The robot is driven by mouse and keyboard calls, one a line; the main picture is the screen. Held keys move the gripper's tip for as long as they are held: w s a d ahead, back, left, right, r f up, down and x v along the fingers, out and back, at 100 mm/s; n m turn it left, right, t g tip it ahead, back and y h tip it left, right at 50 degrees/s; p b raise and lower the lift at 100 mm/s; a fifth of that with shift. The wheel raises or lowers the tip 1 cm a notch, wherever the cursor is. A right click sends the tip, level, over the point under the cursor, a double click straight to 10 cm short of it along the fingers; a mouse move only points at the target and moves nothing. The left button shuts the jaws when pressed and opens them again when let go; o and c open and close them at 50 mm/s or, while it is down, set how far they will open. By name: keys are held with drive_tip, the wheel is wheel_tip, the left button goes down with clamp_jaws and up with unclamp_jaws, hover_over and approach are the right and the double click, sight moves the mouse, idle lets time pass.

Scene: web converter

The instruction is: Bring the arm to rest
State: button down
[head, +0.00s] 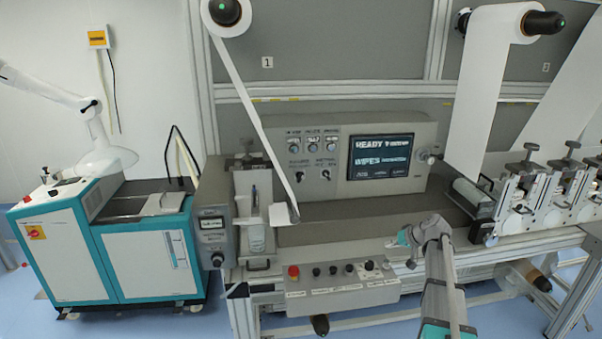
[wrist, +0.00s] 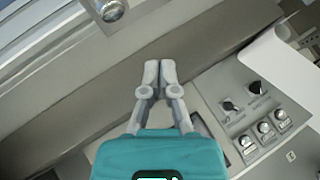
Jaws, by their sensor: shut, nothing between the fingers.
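My gripper (wrist: 159,75) shows in the wrist view with its two grey fingertips together and nothing between them. In the head view my gripper (head: 404,243) is small and partly hidden by my arm, near the front edge of the machine's bench, to the right of the button box. My arm comes up from the bottom right of the head view, grey with teal parts. In the wrist view the fingers are over the machine's bare grey deck (wrist: 70,85), and they appear apart from it.
A control panel with a lit screen (head: 381,156) stands behind the deck. A button box (head: 338,284) with a red button hangs at the front. Roller stations (head: 523,200) stand at right, and white web (head: 474,95) hangs above. A teal cabinet (head: 150,262) stands at left.

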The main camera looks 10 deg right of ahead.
drive_tip(key=s+a+f+g+h, duration=0.2)
drive_tip(key=s+a+g, duration=0.1)
drive_tip(key=s+a, duration=0.8)
drive_tip(key=s+a+f+n+g+h, duration=0.1)
drive_tip(key=s+a+f+g+h, duration=0.2)
drive_tip(key=s+a, duration=0.9)
drive_tip(key=shift+s+f+g+h, duration=0.3)
drive_tip(key=shift+s+g, duration=0.2)
drive_tip(key=shift+s, duration=0.65)
